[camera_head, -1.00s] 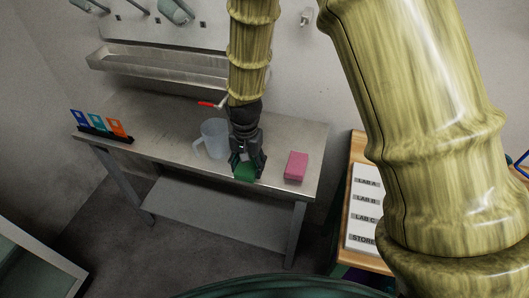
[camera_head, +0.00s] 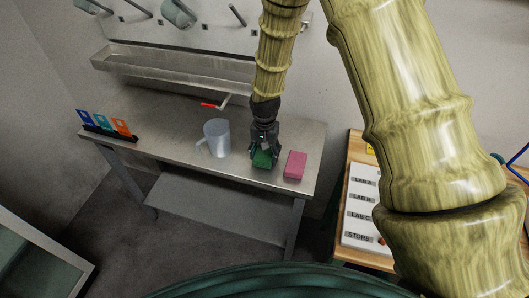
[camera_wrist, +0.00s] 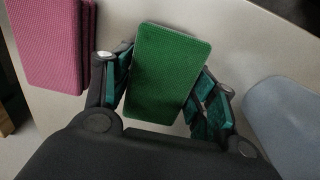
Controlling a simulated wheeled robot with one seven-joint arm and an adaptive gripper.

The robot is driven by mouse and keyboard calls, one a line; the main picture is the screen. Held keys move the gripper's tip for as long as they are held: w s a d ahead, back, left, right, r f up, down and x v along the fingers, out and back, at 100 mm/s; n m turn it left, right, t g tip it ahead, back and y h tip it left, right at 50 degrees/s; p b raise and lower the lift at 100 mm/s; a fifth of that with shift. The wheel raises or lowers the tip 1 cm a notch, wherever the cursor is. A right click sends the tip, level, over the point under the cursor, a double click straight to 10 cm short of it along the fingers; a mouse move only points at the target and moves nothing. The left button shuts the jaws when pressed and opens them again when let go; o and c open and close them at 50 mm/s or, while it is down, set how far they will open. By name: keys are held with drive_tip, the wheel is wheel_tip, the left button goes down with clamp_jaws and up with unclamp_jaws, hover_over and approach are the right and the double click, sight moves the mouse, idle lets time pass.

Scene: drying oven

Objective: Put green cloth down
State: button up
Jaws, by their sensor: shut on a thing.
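The green cloth (camera_head: 262,160) is a flat-topped block between the fingers of my gripper (camera_head: 264,152), over the front part of the steel table, just left of the pink cloth. In the wrist view the green cloth (camera_wrist: 170,70) shows between the two teal-padded fingers of my gripper (camera_wrist: 165,95), which is shut on it. I cannot tell whether the cloth touches the table top.
The pink cloth stack (camera_head: 295,165) lies close on the right; it also shows in the wrist view (camera_wrist: 52,45). A translucent jug (camera_head: 216,137) stands to the left. The steel table (camera_head: 175,145) has a rack of colored cards (camera_head: 104,125) at its left end.

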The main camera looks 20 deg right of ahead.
drive_tip(key=shift+f, duration=0.4)
drive_tip(key=shift+f, duration=0.15)
drive_tip(key=o, duration=1)
drive_tip(key=shift+r, duration=0.2)
drive_tip(key=shift+r+b, duration=1.95)
drive_tip(key=shift+r, duration=4.05)
